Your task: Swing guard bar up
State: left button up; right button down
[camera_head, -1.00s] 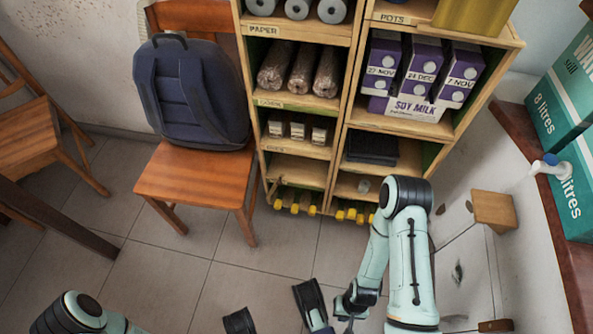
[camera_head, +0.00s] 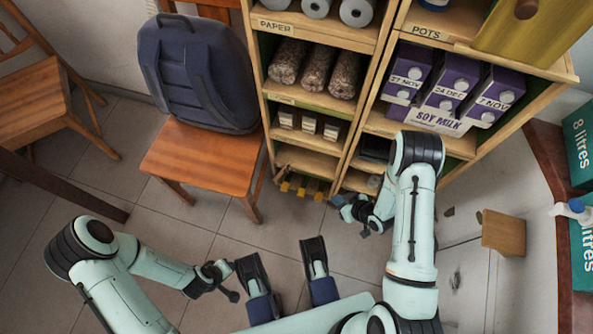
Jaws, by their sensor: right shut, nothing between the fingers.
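A yellow-and-black striped bar (camera_head: 302,192), which looks like the guard bar, runs low across the front of the wooden shelf unit. Its left part shows; its right part is hidden behind my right gripper and forearm. My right gripper (camera_head: 352,216) is shut and empty, in front of the right stretch of the shelf's foot. I cannot tell whether it touches the bar. My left gripper (camera_head: 228,282) is low over the floor, well apart from the bar; its fingers are too small to tell open from shut.
The shelf unit (camera_head: 256,75) holds paper rolls, logs and purple soy milk cartons (camera_head: 455,82). A wooden chair (camera_head: 190,160) with a navy backpack (camera_head: 196,75) stands left of it. A small wooden block (camera_head: 503,234) is at the right. Tiled floor lies open before the chair.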

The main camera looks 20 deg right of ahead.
pick_arm(q)
jog(key=w+r+t+p, duration=0.1)
jog(key=w+r+p, duration=0.1)
jog(key=w+r, duration=0.2)
pick_arm(e)
jog(key=w+a+r+n+t+y, duration=0.1)
jog(key=w+r+n+y, duration=0.1)
jog(key=r+n+y, duration=0.15)
jog(key=w+a+r+n+y, duration=0.2)
jog(key=r, duration=0.3)
jog(key=b, duration=0.5)
send_near(288, 172)
jog(key=x, duration=0.5)
pick_arm(q)
jog(key=s+f+g, duration=0.2)
jog(key=s+f, duration=0.5)
jog(key=s, duration=0.1)
jog(key=shift+a+g, duration=0.25)
jog(key=shift+g, duration=0.15)
pick_arm(e)
jog(key=shift+n+h+x, duration=0.25)
jog(key=shift+x, duration=0.7)
